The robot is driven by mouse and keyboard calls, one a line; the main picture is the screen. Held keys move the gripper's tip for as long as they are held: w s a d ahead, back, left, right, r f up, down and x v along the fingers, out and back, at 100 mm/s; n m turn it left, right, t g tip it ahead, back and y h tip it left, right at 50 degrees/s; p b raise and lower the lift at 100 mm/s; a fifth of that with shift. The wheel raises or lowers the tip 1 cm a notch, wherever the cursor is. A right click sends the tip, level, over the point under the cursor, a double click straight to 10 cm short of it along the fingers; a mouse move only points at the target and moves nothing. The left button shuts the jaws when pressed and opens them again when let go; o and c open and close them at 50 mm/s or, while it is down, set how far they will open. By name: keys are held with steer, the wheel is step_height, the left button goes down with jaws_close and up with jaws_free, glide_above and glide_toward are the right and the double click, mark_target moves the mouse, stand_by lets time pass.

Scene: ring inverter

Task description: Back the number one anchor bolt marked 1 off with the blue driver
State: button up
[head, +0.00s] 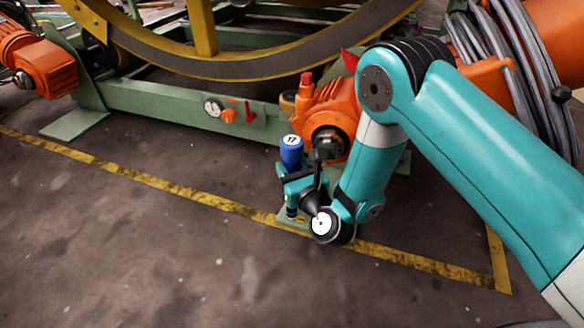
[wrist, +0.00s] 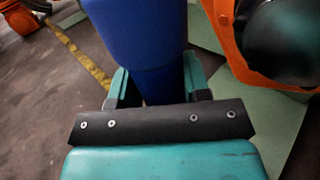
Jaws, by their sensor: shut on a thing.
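The blue driver (head: 291,152) stands upright in the head view, with a white cap marked 17 on top. In the wrist view its blue body (wrist: 140,35) fills the upper middle. My gripper (wrist: 150,90) is shut on the driver, one finger on each side of its lower part. In the head view my gripper (head: 297,180) is beside the orange motor, low over the green foot plate (head: 305,226). The driver's lower end shows below the gripper, near the plate. The anchor bolt marked 1 cannot be made out; the driver and gripper cover that spot.
An orange motor (head: 320,112) with a dark shaft end stands close to the right of the driver. A green frame beam (head: 160,104) with a gauge (head: 212,108) and red valve runs behind. A yellow floor line (head: 150,180) crosses the floor. The front floor is clear.

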mark_target(296, 163)
steer(key=shift+f+b, duration=0.3)
steer(key=shift+f, duration=0.7)
stand_by(1.8)
steer(key=shift+r, duration=0.1)
stand_by(0.4)
steer(key=shift+r+p, duration=1.75)
steer(key=shift+r, duration=0.8)
